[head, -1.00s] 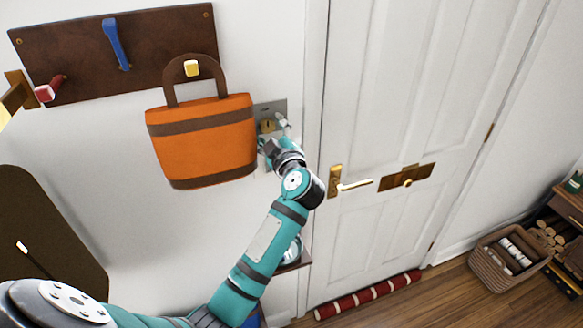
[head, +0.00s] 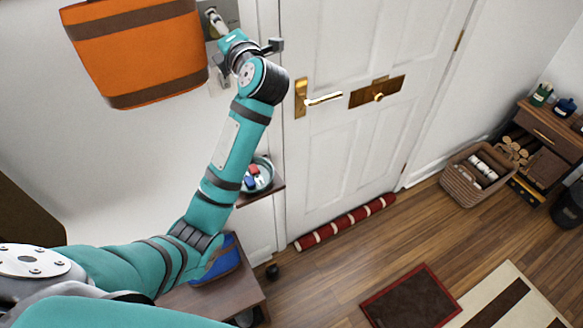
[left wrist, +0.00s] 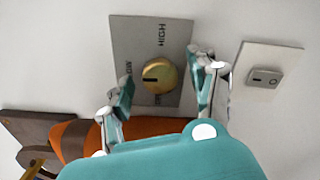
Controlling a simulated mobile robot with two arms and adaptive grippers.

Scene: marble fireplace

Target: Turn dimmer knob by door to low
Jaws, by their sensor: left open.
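The dimmer knob (left wrist: 158,77) is a round brass knob on a grey plate (left wrist: 133,33) in the left wrist view. The plate reads HIGH at the top; smaller labels at left and bottom are hard to read. A dark mark lies on the knob's left part; its exact setting is unclear. My left gripper (left wrist: 163,87) is open, with one finger on each side of the knob; contact cannot be told. In the head view my left gripper (head: 218,43) is at the plate (head: 230,12), left of the white door (head: 345,150). The knob is not clearly visible there. My right gripper is not in view.
An orange bag (head: 140,50) hangs close to the plate's left. A switch (left wrist: 265,77) is right of the knob in the left wrist view. A door handle (head: 322,99) is right of my arm. A shelf with a bowl (head: 262,163) is below. Floor before the door is mostly clear.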

